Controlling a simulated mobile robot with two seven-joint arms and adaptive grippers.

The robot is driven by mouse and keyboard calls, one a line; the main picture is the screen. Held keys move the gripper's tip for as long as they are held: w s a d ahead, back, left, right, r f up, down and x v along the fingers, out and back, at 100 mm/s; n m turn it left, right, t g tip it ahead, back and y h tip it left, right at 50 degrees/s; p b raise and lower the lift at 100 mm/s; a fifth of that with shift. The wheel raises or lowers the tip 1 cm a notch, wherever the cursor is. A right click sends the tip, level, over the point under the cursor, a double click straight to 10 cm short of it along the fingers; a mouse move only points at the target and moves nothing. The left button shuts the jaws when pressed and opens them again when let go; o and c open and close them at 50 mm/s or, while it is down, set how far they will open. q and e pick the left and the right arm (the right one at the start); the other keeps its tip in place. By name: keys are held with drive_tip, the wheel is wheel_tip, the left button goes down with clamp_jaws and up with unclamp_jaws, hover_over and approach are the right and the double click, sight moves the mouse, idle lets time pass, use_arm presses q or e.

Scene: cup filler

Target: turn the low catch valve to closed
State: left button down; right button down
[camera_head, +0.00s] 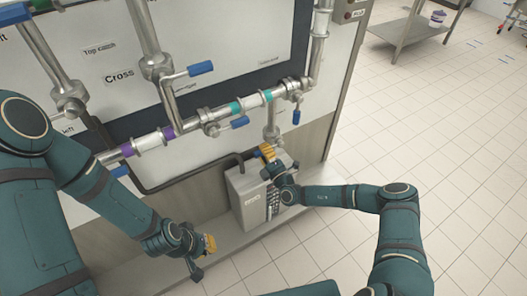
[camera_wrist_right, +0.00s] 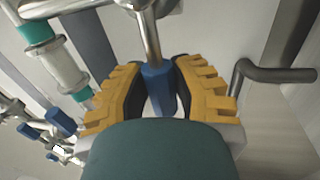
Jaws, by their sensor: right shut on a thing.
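In the right wrist view, a blue valve handle (camera_wrist_right: 158,88) on a metal lever hangs between the yellow toothed fingers of my right gripper (camera_wrist_right: 160,95), which is shut on it. In the head view, my right gripper (camera_head: 267,152) is at the short vertical pipe (camera_head: 272,125) below the right end of the pipe run, just above a grey box. The gripper hides the handle there, and I cannot read a label on this valve. My left gripper (camera_head: 203,255) hangs low and away from the pipes; I cannot tell whether its fingers are apart.
Other blue-handled valves stand close by, one at upper middle (camera_head: 201,69) and one on the pipe run (camera_head: 240,122). The grey box (camera_head: 253,195) with a keypad stands below my right gripper. A dark bent hose (camera_head: 190,178) runs along the panel.

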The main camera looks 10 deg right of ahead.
drive_tip(key=shift+r, duration=0.1)
drive_tip(key=c, duration=0.7)
unclamp_jaws()
drive_tip(key=shift+c, duration=0.2)
drive_tip(key=shift+s, duration=0.1)
drive_tip(key=v, duration=1.2)
drive_tip(key=shift+a, duration=0.1)
